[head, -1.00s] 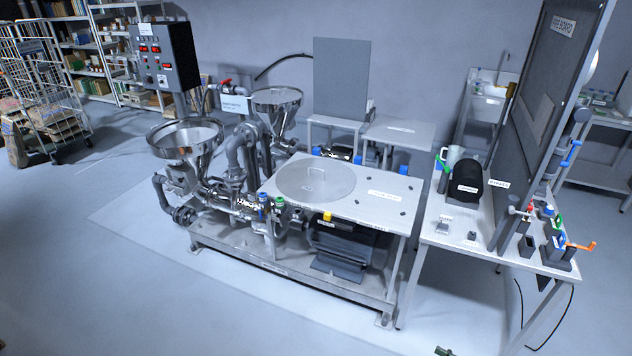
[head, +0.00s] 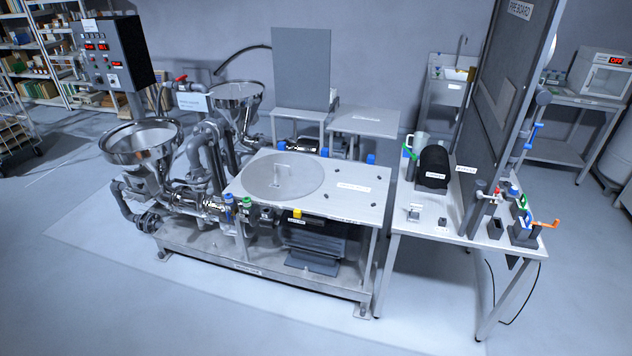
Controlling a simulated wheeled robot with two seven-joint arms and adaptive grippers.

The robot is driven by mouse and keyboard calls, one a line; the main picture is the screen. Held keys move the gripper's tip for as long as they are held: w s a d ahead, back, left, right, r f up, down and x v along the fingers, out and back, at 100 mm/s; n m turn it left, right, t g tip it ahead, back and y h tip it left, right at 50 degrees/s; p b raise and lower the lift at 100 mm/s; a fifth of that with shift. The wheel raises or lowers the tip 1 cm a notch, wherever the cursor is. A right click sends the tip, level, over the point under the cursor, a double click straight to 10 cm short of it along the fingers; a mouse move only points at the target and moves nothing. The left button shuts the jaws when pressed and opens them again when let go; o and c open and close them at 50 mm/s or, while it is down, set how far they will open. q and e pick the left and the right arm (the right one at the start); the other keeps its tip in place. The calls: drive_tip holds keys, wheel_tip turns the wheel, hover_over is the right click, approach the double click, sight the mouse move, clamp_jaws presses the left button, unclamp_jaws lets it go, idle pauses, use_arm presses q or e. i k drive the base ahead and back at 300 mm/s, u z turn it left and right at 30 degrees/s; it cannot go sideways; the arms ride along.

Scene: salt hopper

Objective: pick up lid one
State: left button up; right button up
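Neither of my grippers is in view.
A control box (head: 109,52) stands behind the hoppers. A grey upright panel (head: 301,75) rises behind the table. At the right, a bench (head: 410,222) holds a black rounded object (head: 433,166), small fittings and a tall board (head: 505,80). The front floor (head: 200,315) is clear.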

sight(278, 176)
drive_tip(key=z, duration=0.3)
drive_tip(key=i, duration=1.6)
drive_tip(key=u, duration=0.05)
